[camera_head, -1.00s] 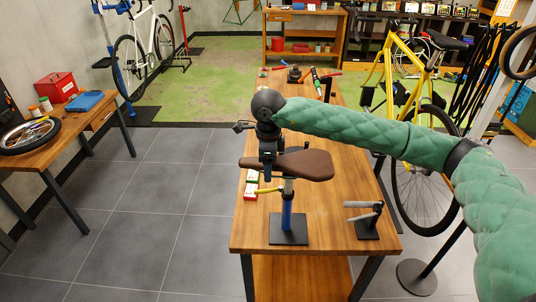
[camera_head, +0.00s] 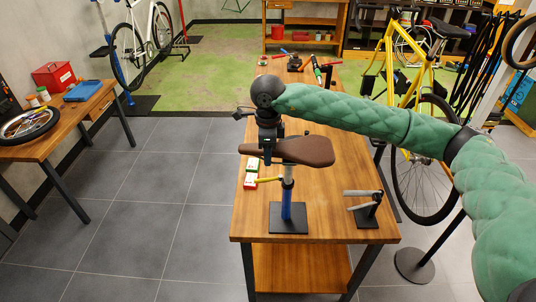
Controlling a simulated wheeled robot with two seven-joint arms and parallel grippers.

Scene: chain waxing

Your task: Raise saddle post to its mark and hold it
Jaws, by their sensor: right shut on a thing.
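The tube stands upright on a black base plate (camera_head: 289,224) near the front of the wooden bench (camera_head: 335,222). A yellow lever (camera_head: 270,179) sticks out left from the collar. My right gripper (camera_head: 267,154) comes down from above and is shut on the saddle at its narrow left end. A mark on the post is too small to make out. My left gripper is not in view.
A black stand with two light arms (camera_head: 364,204) is right of the post. A small red and white box (camera_head: 251,175) lies behind it on the left. Tools lie at the bench's far end. A yellow bike (camera_head: 415,110) stands to the right.

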